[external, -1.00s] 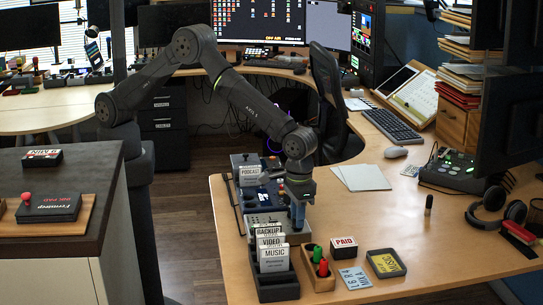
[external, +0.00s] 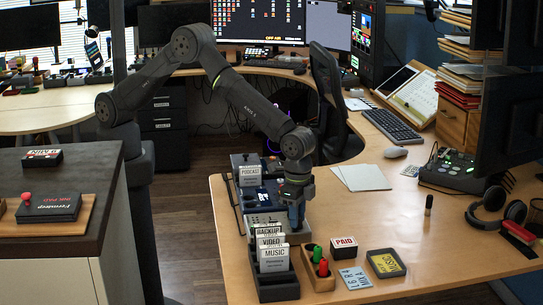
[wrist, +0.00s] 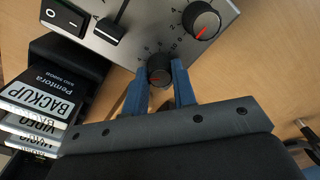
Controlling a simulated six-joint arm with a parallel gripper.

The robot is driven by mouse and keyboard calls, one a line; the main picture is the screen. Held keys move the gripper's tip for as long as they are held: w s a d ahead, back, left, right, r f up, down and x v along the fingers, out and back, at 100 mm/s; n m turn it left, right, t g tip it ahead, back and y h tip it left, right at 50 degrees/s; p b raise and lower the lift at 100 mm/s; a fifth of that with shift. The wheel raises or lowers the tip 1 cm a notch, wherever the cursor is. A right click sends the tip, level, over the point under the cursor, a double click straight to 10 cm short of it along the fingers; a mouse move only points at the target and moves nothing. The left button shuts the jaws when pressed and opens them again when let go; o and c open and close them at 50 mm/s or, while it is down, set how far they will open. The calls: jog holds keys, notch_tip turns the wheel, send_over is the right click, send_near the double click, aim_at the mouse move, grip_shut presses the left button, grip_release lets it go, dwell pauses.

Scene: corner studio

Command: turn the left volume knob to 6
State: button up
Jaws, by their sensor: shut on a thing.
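A grey panel (wrist: 160,30) with black knobs fills the top of the wrist view. A small black knob (wrist: 160,68) with a red mark sits at its lower edge, between the two blue fingers of my gripper (wrist: 160,80). The fingers are shut on this knob from both sides. A larger knob (wrist: 201,20) with a red pointer towards the lower left is up and to the right, free of the fingers. In the external view my gripper (external: 293,217) is down at the right side of the panel (external: 262,219), and the gripped knob is hidden there.
A black rack (external: 278,287) of labelled cases stands in front of the panel. A slider (wrist: 108,32) and a rocker switch (wrist: 64,16) are on the panel.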

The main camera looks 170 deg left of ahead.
jog(key=m, duration=0.6)
jog(key=shift+m, duration=0.3)
jog(key=m, duration=0.5)
jog(key=shift+m, duration=0.4)
jog(key=o, duration=1)
jog(key=shift+r, duration=0.1)
notch_tip(320, 180, up, 17)
jog(key=shift+d, duration=0.25)
jog(key=shift+s+r, duration=0.1)
